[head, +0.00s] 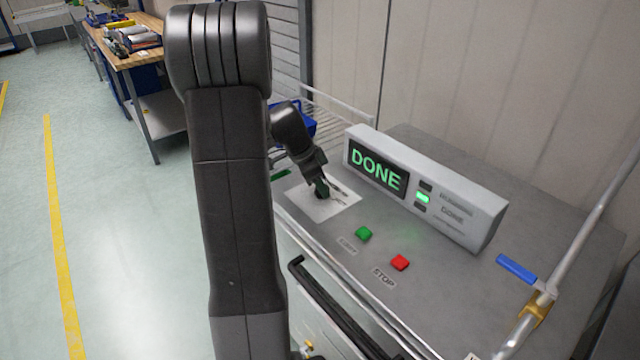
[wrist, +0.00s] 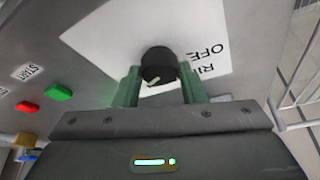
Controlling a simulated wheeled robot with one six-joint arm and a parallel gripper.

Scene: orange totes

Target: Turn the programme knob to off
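The programme knob (wrist: 158,66) is round and black with a white pointer mark on its lower side in the wrist view. It sits on a white label plate (wrist: 108,35). The word OFF (wrist: 205,50) and part of another word are printed upside down to its right. My gripper (wrist: 160,80) is open, with one green finger on each side of the knob. Narrow gaps seem to show, so I cannot tell whether either finger touches it. In the head view my gripper (head: 335,195) is low over the white plate (head: 305,207), and the knob is hard to make out there.
A green START button (head: 363,233) and a red STOP button (head: 400,262) are on the grey panel top (head: 450,270). A display box (head: 440,190) reading DONE stands behind. A pipe with a blue lever (head: 516,268) is at right. A wire rack (wrist: 300,105) is beside the plate.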

